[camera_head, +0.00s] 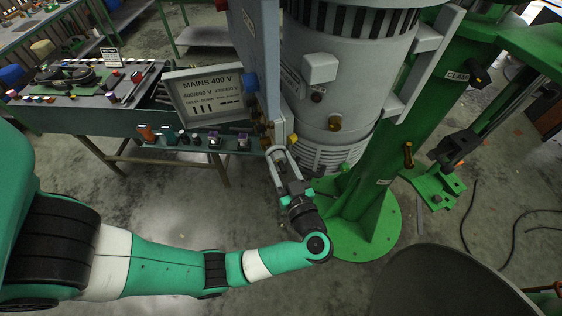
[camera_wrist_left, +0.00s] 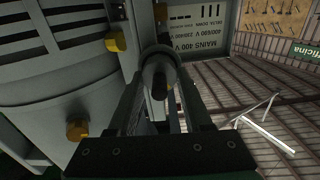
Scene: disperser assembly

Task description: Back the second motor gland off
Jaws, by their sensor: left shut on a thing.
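The grey motor (camera_head: 330,60) stands upright beside a grey electrical box (camera_head: 255,60). My left gripper (camera_head: 276,155) is below the box's lower end, pointing up. In the left wrist view its fingers (camera_wrist_left: 158,72) are shut around a dark round gland (camera_wrist_left: 158,84), seen nearly end-on. A brass fitting (camera_head: 334,123) is on the motor's side and also shows in the left wrist view (camera_wrist_left: 77,129). A yellow fitting (camera_head: 293,139) is close to the gripper. My right gripper is out of view.
A sign reading "MAINS 400 V" (camera_head: 211,93) is left of the box. A green column and base (camera_head: 365,215) stand right of the gripper. A bench with tools (camera_head: 85,110) is at the back left. Open floor lies between bench and base.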

